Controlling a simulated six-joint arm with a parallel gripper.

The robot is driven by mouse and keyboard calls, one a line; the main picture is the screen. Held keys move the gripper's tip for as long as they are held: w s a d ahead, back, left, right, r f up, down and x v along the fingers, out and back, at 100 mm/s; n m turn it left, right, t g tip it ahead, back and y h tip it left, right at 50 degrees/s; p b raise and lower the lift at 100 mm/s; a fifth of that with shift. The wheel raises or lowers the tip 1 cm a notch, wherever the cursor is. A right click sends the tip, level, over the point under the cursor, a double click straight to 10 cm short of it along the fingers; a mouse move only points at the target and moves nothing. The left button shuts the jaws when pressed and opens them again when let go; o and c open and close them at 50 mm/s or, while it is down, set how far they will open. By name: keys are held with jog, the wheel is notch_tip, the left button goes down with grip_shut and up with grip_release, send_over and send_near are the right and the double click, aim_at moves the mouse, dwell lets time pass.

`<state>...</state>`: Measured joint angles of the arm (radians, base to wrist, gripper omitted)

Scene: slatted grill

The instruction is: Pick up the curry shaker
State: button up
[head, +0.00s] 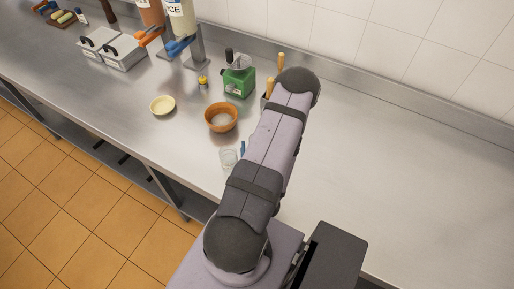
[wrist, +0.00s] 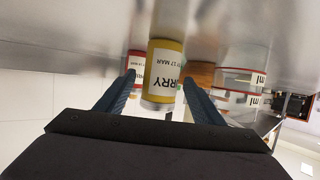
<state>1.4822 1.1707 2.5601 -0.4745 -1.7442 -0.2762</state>
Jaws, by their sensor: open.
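The curry shaker (wrist: 163,75) is a yellow cylinder with a white label partly reading "RRY", shown upside down in the wrist view. My gripper (wrist: 159,80) is open, with one blue finger on either side of the shaker. The shaker appears between the fingers, and I cannot tell whether either finger touches it. In the head view my arm hides the gripper area, and I cannot make out the curry shaker there.
The head view shows an orange bowl (head: 221,118), a green device (head: 239,83) and clear counter at right.

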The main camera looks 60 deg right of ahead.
jog(key=shift+b+x, duration=1.35)
jog(key=shift+x, duration=0.1)
jog(key=shift+w+d+p, duration=0.2)
jog(key=shift+p, duration=0.3)
jog(key=shift+x, duration=0.8)
jog(key=shift+s+f, duration=0.1)
jog(key=c, duration=1.2)
